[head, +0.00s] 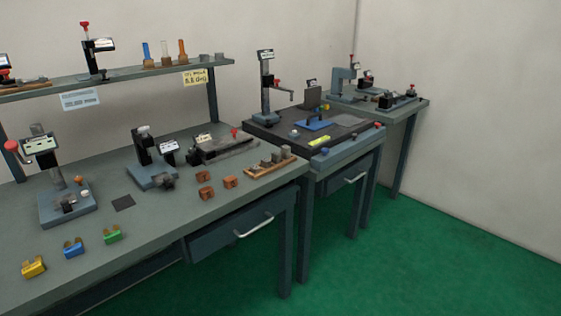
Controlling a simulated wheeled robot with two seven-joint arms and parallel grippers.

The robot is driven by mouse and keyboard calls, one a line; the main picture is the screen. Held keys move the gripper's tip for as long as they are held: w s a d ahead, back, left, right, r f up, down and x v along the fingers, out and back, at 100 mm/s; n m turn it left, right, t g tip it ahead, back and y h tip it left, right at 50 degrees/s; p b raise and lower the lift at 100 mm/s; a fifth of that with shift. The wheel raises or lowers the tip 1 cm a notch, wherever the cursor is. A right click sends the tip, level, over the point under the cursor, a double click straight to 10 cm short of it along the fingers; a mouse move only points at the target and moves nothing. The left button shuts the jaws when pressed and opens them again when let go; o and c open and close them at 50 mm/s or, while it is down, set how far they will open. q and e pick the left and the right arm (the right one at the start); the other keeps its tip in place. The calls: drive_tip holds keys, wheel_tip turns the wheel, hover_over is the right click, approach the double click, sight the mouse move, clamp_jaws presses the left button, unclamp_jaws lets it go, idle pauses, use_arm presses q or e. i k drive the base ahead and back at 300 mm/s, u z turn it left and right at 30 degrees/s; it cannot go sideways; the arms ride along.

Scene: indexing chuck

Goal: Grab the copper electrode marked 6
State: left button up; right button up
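Three small copper-brown blocks sit together on the long grey workbench, right of its middle. One block (204,177) is at the back, one block (205,193) is nearer the front, and one block (230,182) is to the right. They are too small for me to read any number, so I cannot tell which is marked 6. Neither of my grippers shows in the head view.
A wooden tray with grey blocks (270,165) lies right of the copper blocks. Bench instruments (152,165) stand behind them. Yellow (34,267), blue (73,248) and green (112,234) holders line the front left. The bench front near the copper blocks is clear.

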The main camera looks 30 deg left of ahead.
sight(230, 181)
drive_tip(key=u, duration=0.5)
drive_tip(key=i, duration=1.25)
drive_tip(key=u, duration=1.1)
